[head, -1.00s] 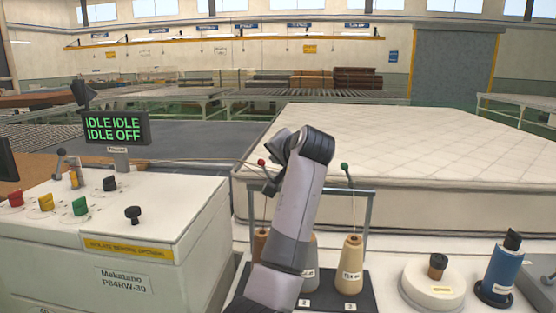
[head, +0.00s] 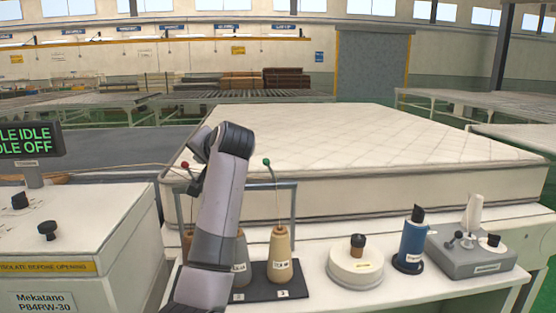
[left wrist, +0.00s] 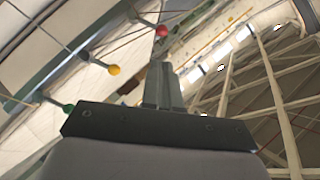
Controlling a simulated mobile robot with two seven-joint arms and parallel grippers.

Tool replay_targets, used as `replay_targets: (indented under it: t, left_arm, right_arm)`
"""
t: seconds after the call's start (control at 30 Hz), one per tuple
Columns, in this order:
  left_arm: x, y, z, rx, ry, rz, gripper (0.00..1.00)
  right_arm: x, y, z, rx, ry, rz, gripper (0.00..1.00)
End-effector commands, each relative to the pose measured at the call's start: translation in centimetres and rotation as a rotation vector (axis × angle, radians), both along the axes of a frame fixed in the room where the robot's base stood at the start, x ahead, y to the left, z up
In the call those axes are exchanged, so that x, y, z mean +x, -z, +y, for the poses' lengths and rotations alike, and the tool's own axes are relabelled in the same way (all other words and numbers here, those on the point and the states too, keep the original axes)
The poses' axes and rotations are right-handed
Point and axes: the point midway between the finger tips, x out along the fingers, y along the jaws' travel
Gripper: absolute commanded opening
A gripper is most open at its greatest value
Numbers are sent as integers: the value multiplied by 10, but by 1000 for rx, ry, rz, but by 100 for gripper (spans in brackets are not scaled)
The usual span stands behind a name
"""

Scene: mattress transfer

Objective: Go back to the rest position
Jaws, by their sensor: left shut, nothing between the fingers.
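My left arm rises in the middle of the head view, in front of the thread stand. Its gripper is mostly hidden behind the arm links there. In the left wrist view my left gripper (left wrist: 164,72) is shut and empty, with its two fingers together. Red (left wrist: 162,31), yellow (left wrist: 114,70) and green (left wrist: 68,107) balls of the stand show beyond the fingers. My right gripper is in neither view.
The quilted white mattress (head: 350,140) lies behind the stand. A thread cone (head: 280,258), a round white base (head: 355,268), a blue bottle (head: 412,242) and a grey control box (head: 470,258) stand on the right. A machine cabinet (head: 90,245) is on the left.

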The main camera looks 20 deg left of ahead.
Motion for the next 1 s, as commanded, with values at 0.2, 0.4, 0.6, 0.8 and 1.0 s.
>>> replay_targets:
  t: [0.2, 0.4, 0.6, 0.8, 1.0]
  left_arm:
    - [-1, 10, -1, -7, 4, 5, 0]
    - [-14, 76, -12, -64, 43, 30, 0]
    - [-46, 159, -33, -159, 106, 66, 0]
    - [-91, 232, -61, -269, 173, 118, 0]
    - [-150, 293, -96, -402, 241, 188, 0]
  right_arm:
    - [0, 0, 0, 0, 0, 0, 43]
    - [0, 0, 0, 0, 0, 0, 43]
    - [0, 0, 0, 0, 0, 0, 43]
    - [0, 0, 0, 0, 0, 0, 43]
    - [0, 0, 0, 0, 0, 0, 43]
